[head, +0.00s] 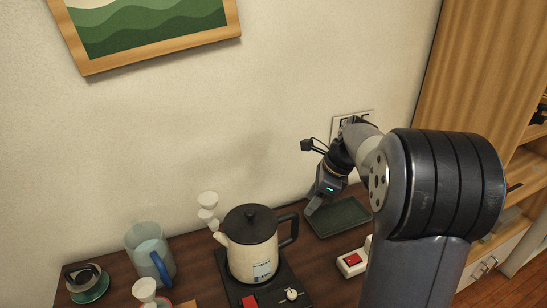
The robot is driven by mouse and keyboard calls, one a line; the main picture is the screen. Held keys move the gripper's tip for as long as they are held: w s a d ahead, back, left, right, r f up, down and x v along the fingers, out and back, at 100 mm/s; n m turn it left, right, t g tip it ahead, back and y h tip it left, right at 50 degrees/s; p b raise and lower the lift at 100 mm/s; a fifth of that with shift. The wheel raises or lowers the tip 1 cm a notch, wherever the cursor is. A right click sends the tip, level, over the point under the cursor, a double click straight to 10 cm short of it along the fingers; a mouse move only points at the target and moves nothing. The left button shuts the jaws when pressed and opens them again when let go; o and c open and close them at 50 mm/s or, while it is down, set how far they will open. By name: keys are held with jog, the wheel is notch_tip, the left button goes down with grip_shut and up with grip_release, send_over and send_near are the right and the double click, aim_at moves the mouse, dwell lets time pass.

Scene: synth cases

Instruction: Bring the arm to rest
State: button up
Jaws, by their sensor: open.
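My arm reaches in from the lower right and bends over the far part of the dark wooden counter (207,262). My gripper (312,209) points down at the left end of a dark green tray (350,222), to the right of a cream kettle (250,250). I see nothing held in it. The gripper is open, though its fingers look small and partly merge with the dark surroundings. I cannot tell whether the fingertips touch the tray.
The kettle stands on a black hot plate (291,294). A pitcher with a blue handle (150,252) and white stacked pieces (208,210) stand left. A red-switched box (352,262) lies near my arm. The wall (200,130) rises behind; a wooden cabinet (480,70) stands right.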

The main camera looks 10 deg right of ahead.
aim_at(295, 222)
jog(key=x, duration=1.1)
jog(key=shift+s, duration=0.1)
jog(key=shift+r, duration=0.45)
